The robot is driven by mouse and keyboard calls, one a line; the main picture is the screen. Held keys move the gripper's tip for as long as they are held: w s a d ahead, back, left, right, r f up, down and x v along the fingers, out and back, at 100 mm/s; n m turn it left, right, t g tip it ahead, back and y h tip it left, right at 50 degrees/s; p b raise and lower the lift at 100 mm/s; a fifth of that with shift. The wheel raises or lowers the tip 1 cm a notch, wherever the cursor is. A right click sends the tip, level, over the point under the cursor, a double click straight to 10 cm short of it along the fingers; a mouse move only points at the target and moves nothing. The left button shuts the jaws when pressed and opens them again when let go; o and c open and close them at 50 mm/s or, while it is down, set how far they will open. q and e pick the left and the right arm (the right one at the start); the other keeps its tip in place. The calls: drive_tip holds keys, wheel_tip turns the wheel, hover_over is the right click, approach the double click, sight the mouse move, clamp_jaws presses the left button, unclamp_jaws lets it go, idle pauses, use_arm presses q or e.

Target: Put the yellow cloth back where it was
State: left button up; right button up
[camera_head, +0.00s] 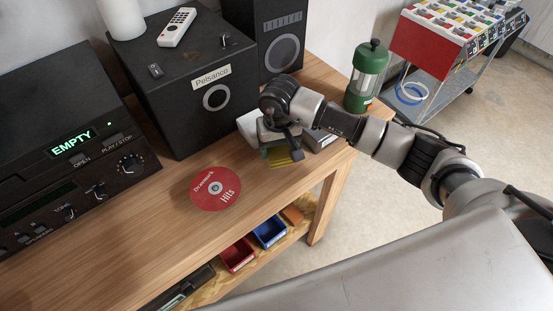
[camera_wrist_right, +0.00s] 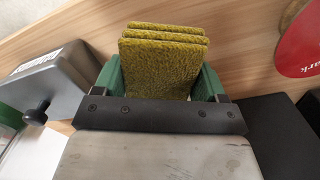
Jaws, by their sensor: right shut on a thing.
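The yellow cloth (camera_wrist_right: 162,60) is a thick, folded, olive-yellow pad in the right wrist view. My right gripper (camera_wrist_right: 160,85) is shut on it, with a green finger on each side. In the head view the cloth (camera_head: 285,158) hangs at the tip of the right gripper (camera_head: 280,155), over the wooden table (camera_head: 150,225) near its front edge. I cannot tell whether the cloth touches the table. My left gripper is not in view.
A red disc (camera_head: 216,188) lies left of the gripper. Black speakers (camera_head: 190,90) stand behind, and a black player (camera_head: 70,150) at left. A grey box (camera_head: 320,139) and a green jar (camera_head: 367,78) stand at right. Bare tabletop lies around the disc.

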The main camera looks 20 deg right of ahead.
sight(276, 156)
drive_tip(key=shift+w+a+f, duration=0.15)
drive_tip(key=shift+w+f, duration=0.25)
wheel_tip(276, 156, down, 3)
drive_tip(key=shift+f+b, duration=0.2)
drive_tip(key=shift+b, duration=0.6)
drive_tip(key=shift+f, duration=0.2)
drive_tip(key=shift+f, duration=0.1)
drive_tip(key=o, duration=0.8)
